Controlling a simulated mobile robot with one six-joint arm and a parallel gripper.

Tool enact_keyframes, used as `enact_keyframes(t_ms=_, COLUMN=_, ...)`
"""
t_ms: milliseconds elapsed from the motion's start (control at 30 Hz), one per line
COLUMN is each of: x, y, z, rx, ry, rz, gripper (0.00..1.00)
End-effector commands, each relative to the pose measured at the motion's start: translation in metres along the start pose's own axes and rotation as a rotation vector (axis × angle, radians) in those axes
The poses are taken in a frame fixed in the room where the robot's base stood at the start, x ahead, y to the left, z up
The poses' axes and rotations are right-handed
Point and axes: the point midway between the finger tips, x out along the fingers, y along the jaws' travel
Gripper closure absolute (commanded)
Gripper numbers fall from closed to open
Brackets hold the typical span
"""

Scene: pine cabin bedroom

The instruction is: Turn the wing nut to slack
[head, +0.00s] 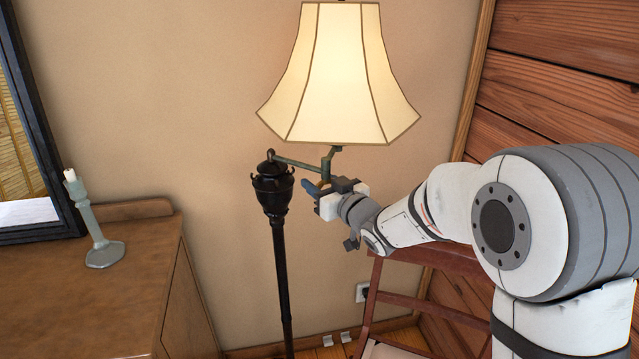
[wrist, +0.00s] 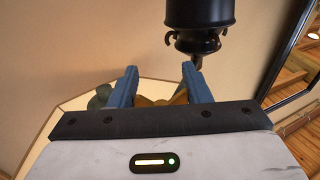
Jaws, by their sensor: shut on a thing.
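A floor lamp has a black post (head: 281,270), a greenish swing arm (head: 298,162) and a lit cream shade (head: 338,80). My gripper (head: 311,189) is at the joint under the shade, right of the post's black head. In the wrist view, the two blue fingers of my gripper (wrist: 160,75) stand on either side of a brass-coloured wing nut (wrist: 158,100) and are shut on it. The nut's lower part is hidden behind my gripper's body, and the head view does not show the nut clearly.
A wooden dresser (head: 90,300) with a grey-green candlestick (head: 100,240) and a dark-framed mirror (head: 45,120) is at the left. A reddish wooden chair (head: 420,262) stands below my arm. The lamp's black post head (wrist: 200,18) is close ahead of the fingers.

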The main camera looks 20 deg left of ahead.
Motion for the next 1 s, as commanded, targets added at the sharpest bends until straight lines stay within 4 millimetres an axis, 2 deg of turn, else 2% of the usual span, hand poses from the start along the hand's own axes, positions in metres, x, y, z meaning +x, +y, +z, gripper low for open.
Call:
enact_keyframes(t_ms=100, x=0.0037, y=-0.0034, z=0.0001, rx=0.000, ry=0.000, rz=-0.002, gripper=0.79)
enact_keyframes(t_ms=467, x=-0.0002, y=0.0004, z=0.0043, rx=-0.001, ry=0.003, rz=0.057, gripper=0.79)
enact_keyframes(t_ms=1000, x=-0.0009, y=0.0049, z=0.0030, rx=0.002, ry=0.002, rz=0.364, gripper=0.79)
